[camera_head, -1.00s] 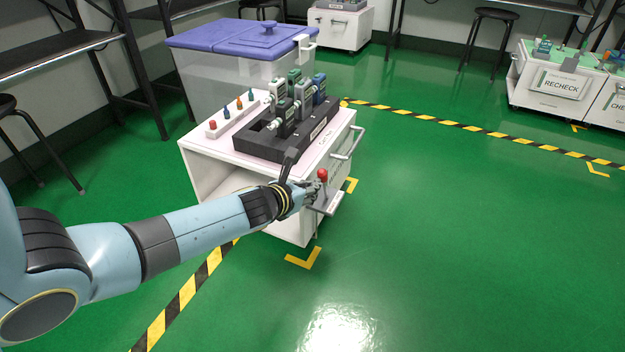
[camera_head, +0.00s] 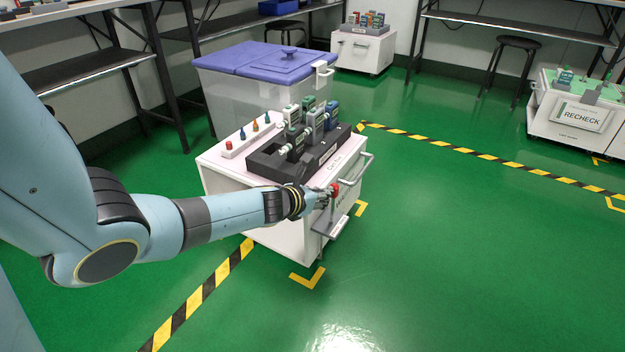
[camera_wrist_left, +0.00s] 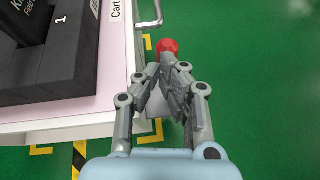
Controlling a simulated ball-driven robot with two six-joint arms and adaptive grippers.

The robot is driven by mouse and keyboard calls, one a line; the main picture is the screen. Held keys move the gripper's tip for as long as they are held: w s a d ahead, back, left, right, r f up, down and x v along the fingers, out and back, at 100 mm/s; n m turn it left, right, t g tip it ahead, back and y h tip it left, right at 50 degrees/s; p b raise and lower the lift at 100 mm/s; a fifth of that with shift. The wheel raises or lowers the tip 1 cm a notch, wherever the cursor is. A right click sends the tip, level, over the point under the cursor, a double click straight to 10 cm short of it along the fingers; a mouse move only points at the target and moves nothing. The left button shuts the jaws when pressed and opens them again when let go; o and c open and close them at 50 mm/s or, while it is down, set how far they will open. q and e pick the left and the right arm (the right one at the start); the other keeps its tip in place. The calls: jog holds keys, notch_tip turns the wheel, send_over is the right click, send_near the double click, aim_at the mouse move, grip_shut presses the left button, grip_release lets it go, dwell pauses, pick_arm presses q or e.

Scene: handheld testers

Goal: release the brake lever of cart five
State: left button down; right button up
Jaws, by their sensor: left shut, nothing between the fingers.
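The near white cart (camera_head: 280,222) stands at the middle of the head view. A lever with a red knob (camera_head: 335,188) is at its front side; the knob also shows in the left wrist view (camera_wrist_left: 167,45). My left gripper (camera_head: 325,197) is shut and empty, its fingertips (camera_wrist_left: 166,66) just short of the knob. I cannot tell whether they touch it. The fingers hide most of the lever's shaft. The wrist view shows "Cart" on the edge label, but its number is cut off. My right gripper is not in view.
On the cart are a black rack (camera_head: 262,163) of several testers and a white strip (camera_head: 240,150) with coloured pegs. A bar handle (camera_head: 354,180) juts from its front. A lidded bin (camera_head: 225,95) stands behind. Green floor at right is clear; a RECHECK cart (camera_head: 570,122) stands far right.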

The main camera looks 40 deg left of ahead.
aim_at(331, 182)
pick_arm(q)
jog(key=w, duration=0.2)
jog(key=w+a+b, duration=0.1)
jog(key=w, duration=0.1)
jog(key=shift+w+r, duration=0.2)
jog(key=shift+w, duration=0.15)
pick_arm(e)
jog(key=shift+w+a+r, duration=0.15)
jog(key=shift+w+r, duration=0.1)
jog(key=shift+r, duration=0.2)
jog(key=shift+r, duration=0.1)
pick_arm(q)
jog(key=shift+r, duration=0.1)
